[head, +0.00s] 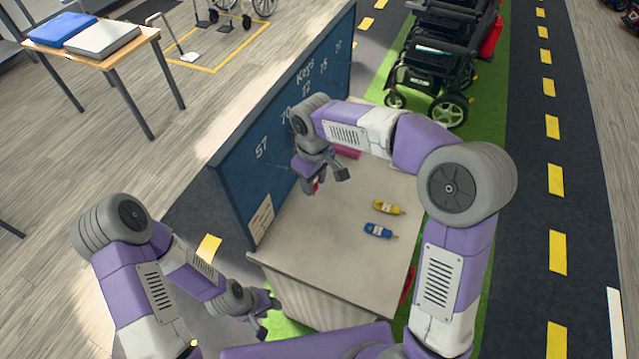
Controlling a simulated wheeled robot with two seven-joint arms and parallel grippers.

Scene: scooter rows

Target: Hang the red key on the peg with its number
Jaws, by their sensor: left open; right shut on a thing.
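The red key (316,187) shows as a small red patch at the fingers of my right gripper (322,184), which is shut on it above the counter, close to the blue key board (232,165). The number on the key cannot be read. The board bears the word Keys and several white numbers, among them 57 and 72; my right arm covers part of it. Pegs are too small to make out clearly. My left gripper (268,314) is open and empty, low beside the near left corner of the counter.
A yellow key (388,207) and a blue key (379,231) lie on the counter (315,235). A pinkish-red item (348,152) lies farther back, partly behind my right arm. A black mobility scooter or wheelchair (438,60) stands behind the counter on the green strip.

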